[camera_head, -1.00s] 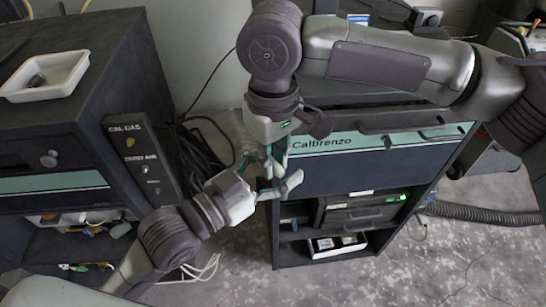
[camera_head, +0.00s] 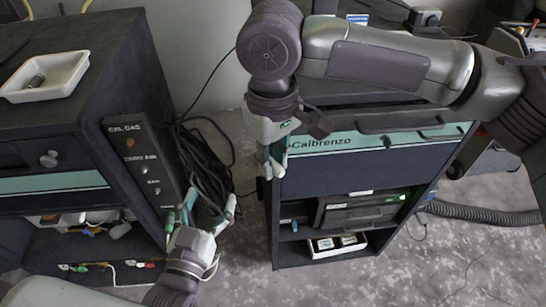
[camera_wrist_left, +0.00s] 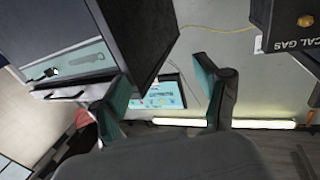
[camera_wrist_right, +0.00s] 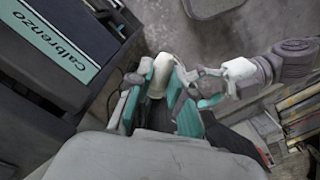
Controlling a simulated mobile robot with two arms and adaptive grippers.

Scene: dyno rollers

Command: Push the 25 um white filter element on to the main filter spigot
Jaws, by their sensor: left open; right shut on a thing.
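My right gripper (camera_head: 271,168) points down in front of the left side of the Calbrenzo cabinet. It is shut on a pale cylinder, which looks like the white filter element (camera_wrist_right: 160,74), seen between the teal fingers in the right wrist view. The fingers hide part of it, and I cannot read any marking. My left gripper (camera_head: 202,210) is open and empty, apart from the right one, in front of the cal gas panel. It also shows open in the left wrist view (camera_wrist_left: 160,78). I cannot make out the main filter spigot in any view.
The Calbrenzo cabinet (camera_head: 400,160) stands on the right, with a small white tray (camera_head: 336,246) on its low shelf. The dark cabinet with the cal gas panel (camera_head: 139,160) is on the left, a white tray (camera_head: 45,77) on top. Black cables (camera_head: 205,160) hang between them.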

